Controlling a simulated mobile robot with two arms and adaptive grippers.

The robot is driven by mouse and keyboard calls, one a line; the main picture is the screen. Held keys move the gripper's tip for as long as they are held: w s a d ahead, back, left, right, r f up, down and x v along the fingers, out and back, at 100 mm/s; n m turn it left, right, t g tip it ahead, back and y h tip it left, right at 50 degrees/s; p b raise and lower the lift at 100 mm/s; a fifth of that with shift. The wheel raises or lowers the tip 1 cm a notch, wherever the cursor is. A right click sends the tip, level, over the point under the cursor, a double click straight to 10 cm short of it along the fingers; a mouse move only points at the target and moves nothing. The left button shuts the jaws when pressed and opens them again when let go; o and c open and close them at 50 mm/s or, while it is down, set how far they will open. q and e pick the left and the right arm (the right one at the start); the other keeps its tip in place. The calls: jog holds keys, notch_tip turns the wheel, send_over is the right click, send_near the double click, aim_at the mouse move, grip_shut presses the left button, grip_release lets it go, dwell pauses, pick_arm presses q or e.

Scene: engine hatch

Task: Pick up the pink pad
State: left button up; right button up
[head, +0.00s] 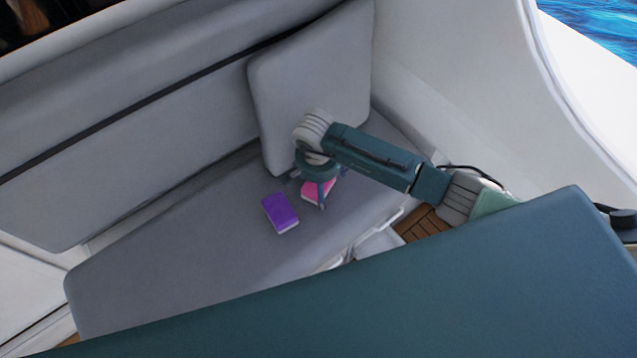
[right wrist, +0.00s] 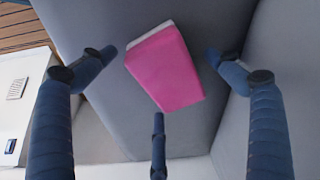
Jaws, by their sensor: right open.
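The pink pad (head: 313,191) lies on the grey seat cushion in the head view, partly hidden by my right gripper (head: 318,188). In the right wrist view the pink pad (right wrist: 166,70) shows whole, with a pale layer along its upper edge. My right gripper (right wrist: 160,85) is open, pointing down over the pad. One finger stands to each side of the pad and a third is below it in the picture. I see gaps between the fingers and the pad. My left gripper is not in view.
A purple pad (head: 280,213) lies on the seat cushion (head: 190,260) just left of the pink pad. A grey back cushion (head: 305,80) leans behind my right gripper. A wooden floor patch (head: 422,226) shows at the right. The seat's left part is clear.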

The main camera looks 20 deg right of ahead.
jog(key=c, duration=1.4)
notch_tip(320, 180, up, 20)
jog(key=b, duration=0.2)
jog(key=shift+b, duration=0.35)
